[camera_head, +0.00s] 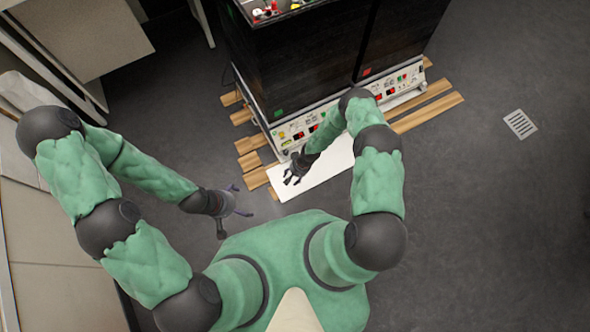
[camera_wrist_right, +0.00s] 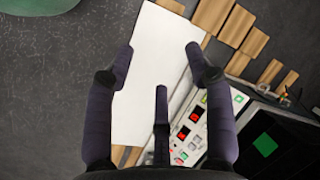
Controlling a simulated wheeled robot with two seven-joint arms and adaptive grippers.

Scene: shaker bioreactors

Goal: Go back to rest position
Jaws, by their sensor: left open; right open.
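My left gripper (camera_head: 232,204) is open and empty over the bare floor, to the left of my torso. My right gripper (camera_head: 293,173) is open and empty over a white board in front of the shaker bioreactor unit. In the right wrist view, the fingers of the right gripper (camera_wrist_right: 160,72) are spread apart with nothing between them. The white board (camera_head: 325,172) lies flat below the right gripper; it also shows in the right wrist view (camera_wrist_right: 158,50). Both arms are bent at the elbow.
The black shaker bioreactor unit (camera_head: 300,62) with a white control panel stands ahead on wooden slats (camera_head: 430,108). Pale cabinets (camera_head: 60,240) stand close on the left. A floor drain (camera_head: 520,124) lies on the right, where the grey floor is clear.

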